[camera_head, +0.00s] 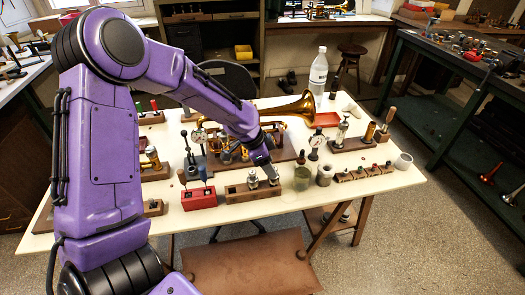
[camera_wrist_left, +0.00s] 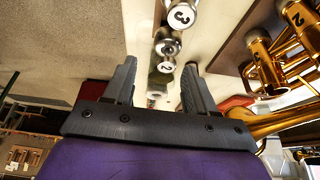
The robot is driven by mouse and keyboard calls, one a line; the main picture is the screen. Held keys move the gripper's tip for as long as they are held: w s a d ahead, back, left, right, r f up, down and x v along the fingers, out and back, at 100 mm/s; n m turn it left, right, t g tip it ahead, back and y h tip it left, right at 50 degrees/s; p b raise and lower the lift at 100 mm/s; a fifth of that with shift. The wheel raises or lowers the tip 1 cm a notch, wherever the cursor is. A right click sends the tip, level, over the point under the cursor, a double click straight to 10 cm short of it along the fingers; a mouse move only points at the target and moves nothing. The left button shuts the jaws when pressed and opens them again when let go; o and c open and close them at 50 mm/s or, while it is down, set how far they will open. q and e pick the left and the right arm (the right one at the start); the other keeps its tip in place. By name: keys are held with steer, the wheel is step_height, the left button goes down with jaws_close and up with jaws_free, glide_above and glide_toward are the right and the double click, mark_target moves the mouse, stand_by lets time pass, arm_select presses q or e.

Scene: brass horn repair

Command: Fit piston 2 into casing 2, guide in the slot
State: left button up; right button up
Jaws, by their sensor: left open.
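My left gripper (camera_head: 264,168) is open above a wooden block (camera_head: 238,192) at the table's front. Silver pistons (camera_head: 252,181) stand in this block. In the left wrist view a silver cap marked 2, piston 2 (camera_wrist_left: 165,67), shows between the open fingertips of my left gripper (camera_wrist_left: 160,68); I cannot tell whether they touch it. A cap marked 3 (camera_wrist_left: 181,15) is farther up that picture. The brass horn (camera_head: 297,108) lies behind my gripper, partly hidden by my arm. Its casing 2 (camera_wrist_left: 297,18), with a numbered top, shows at the right of the wrist view. The slot cannot be made out.
A red block (camera_head: 199,199) stands left of the wooden block. A glass jar (camera_head: 301,178) and a grey cup (camera_head: 324,175) stand to its right. A dial gauge (camera_head: 315,143) and a white bottle (camera_head: 318,72) stand farther back.

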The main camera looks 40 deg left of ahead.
arm_select(q)
steer(key=w+f, duration=0.2)
steer(key=f, duration=0.1)
steer(key=shift+w+d, duration=0.15)
steer(key=shift+w, duration=0.15)
steer(key=shift+s+r, duration=0.3)
steer(key=shift+s, duration=0.1)
steer(key=shift+s+r, duration=0.1)
steer(key=shift+s, duration=0.05)
steer(key=c, duration=0.6)
jaws_close()
steer(key=shift+w+r+p, duration=0.2)
steer(key=shift+r+p, duration=0.35)
steer(key=shift+p, duration=0.15)
step_height(320, 180, up, 9)
steer(key=p, duration=0.8)
steer(key=shift+f+p, duration=0.15)
steer(key=shift+p, duration=0.25)
arm_select(e)
step_height(320, 180, up, 10)
steer(key=shift+w, duration=0.45)
